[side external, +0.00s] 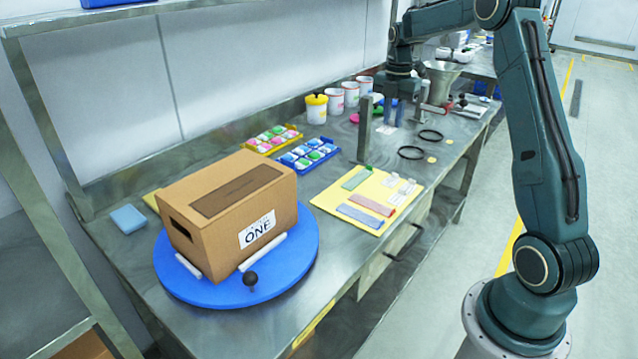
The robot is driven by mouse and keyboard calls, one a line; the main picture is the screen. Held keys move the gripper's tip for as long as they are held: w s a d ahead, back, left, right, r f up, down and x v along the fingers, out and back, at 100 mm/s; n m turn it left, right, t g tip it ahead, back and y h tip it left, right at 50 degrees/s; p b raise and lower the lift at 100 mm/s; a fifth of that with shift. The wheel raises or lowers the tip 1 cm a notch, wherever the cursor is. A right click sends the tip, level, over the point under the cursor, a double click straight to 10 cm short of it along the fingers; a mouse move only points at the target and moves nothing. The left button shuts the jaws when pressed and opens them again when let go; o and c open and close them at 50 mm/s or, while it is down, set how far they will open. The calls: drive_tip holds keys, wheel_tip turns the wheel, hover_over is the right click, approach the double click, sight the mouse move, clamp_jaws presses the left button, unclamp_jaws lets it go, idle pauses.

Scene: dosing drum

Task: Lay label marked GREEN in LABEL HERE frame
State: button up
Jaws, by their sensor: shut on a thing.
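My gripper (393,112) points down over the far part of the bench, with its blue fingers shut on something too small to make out. A pale flat patch (385,129) shows just below the fingertips; I cannot tell whether it is held or lies on the bench. I cannot make out the LABEL HERE frame.
A grey post (364,130) stands close left of my gripper. Green, red and blue strips (358,216) lie on the board. A carton (215,238) sits on a blue turntable (305,250).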

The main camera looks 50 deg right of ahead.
sight(392, 126)
idle(0.4)
drive_tip(key=shift+r, duration=2.95)
drive_tip(key=w+a, duration=0.5)
drive_tip(key=a, duration=0.4)
drive_tip(key=w+a, duration=0.5)
drive_tip(key=a, duration=0.3)
drive_tip(key=w+a+f, duration=0.1)
drive_tip(key=w+a, duration=0.1)
drive_tip(key=a, duration=2)
drive_tip(key=shift+a, duration=0.15)
drive_tip(key=shift+f, duration=0.15)
drive_tip(key=shift+f, duration=2.95)
